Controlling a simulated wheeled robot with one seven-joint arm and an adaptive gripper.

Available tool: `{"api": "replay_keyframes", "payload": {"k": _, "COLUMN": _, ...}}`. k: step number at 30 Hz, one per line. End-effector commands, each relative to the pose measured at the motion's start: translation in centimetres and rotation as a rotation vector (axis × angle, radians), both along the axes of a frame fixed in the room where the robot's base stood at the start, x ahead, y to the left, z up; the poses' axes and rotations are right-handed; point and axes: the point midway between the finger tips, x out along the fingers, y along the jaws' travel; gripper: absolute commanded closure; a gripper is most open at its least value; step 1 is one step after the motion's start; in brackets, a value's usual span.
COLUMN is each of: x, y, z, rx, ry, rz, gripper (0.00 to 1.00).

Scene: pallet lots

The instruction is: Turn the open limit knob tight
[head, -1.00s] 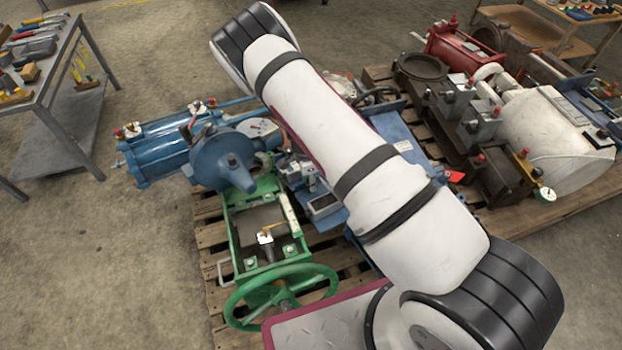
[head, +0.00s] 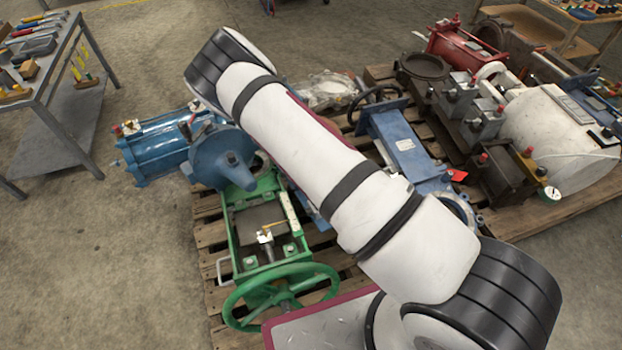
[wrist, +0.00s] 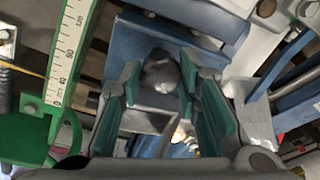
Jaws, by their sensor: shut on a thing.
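In the wrist view my gripper (wrist: 160,85) has its teal-padded fingers closed around a small grey rounded knob (wrist: 161,74). The knob sits between the fingertips, in front of a blue housing (wrist: 210,22). Its markings are too small to read, so I cannot tell whether it is labelled as the open limit. In the head view my white arm hides the gripper and the knob. A blue actuator (head: 222,160) shows just left of the arm.
A green valve frame with a handwheel (head: 280,290) stands on the wooden pallet (head: 205,235). Its scale strip (wrist: 72,45) is close left of my gripper. A white tank (head: 560,135) and red machinery (head: 455,45) are at right. A tool bench (head: 55,130) is at far left.

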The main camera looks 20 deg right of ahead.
Motion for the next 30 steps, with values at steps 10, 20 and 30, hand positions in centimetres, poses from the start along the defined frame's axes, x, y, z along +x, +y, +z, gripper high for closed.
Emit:
{"api": "replay_keyframes", "payload": {"k": 10, "x": 0.24, "y": 0.01, "z": -0.06, "rx": -0.025, "ry": -0.008, "rz": -0.300, "gripper": 0.97}}
{"api": "replay_keyframes", "payload": {"k": 20, "x": 0.24, "y": 0.00, "z": -0.04, "rx": -0.039, "ry": -0.010, "rz": -0.482, "gripper": 0.97}}
{"api": "replay_keyframes", "payload": {"k": 30, "x": 0.26, "y": -0.02, "z": 0.00, "rx": -0.045, "ry": -0.011, "rz": -0.543, "gripper": 0.97}}
